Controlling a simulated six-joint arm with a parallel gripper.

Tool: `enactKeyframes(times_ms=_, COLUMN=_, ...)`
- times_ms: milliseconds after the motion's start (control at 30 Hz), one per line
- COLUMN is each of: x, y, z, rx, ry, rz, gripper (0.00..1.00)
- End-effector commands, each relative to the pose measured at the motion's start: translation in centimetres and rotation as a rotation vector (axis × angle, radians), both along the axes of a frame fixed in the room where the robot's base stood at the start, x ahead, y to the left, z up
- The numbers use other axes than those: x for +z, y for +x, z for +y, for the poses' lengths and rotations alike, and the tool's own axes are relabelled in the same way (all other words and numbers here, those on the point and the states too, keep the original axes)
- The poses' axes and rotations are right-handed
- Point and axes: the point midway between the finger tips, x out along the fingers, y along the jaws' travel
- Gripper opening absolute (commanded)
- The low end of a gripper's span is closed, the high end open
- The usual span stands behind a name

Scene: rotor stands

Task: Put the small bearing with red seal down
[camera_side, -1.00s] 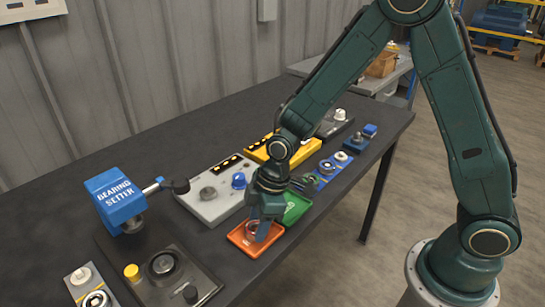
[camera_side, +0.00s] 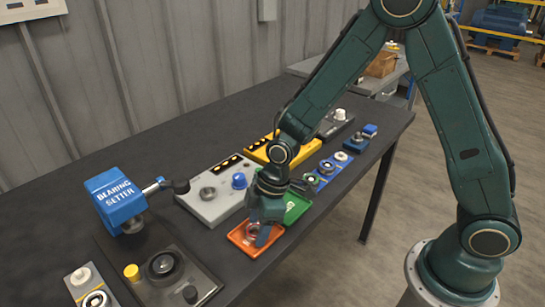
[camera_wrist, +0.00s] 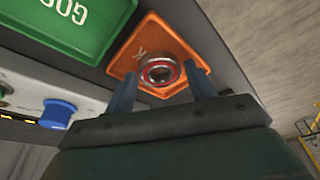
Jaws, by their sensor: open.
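The small bearing with red seal (camera_wrist: 160,71) lies in the orange tray (camera_wrist: 190,42), which carries a dark mark. My gripper (camera_wrist: 158,88) is open, with one blue finger on each side of the bearing in the wrist view. In the side view my gripper (camera_side: 258,232) is low over the orange tray (camera_side: 246,247), and the bearing (camera_side: 252,229) is partly hidden by the fingers.
A green tray (camera_side: 298,205) stands right behind the orange one. A grey panel with a blue knob (camera_side: 238,181) lies to the left. The blue bearing setter (camera_side: 118,200) stands at the left, and the table's front edge is close.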

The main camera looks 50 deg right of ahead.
Motion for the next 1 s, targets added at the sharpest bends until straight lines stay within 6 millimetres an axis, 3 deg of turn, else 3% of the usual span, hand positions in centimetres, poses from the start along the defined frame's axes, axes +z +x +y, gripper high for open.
enactKeyframes(times_ms=367, x=2.4, y=-0.2, z=-0.5, rx=-0.001, ry=0.001, rz=-0.004, gripper=0.55)
enactKeyframes(times_ms=1000, x=10.1, y=-1.5, z=-2.3, rx=-0.001, ry=0.001, rz=-0.002, gripper=0.55)
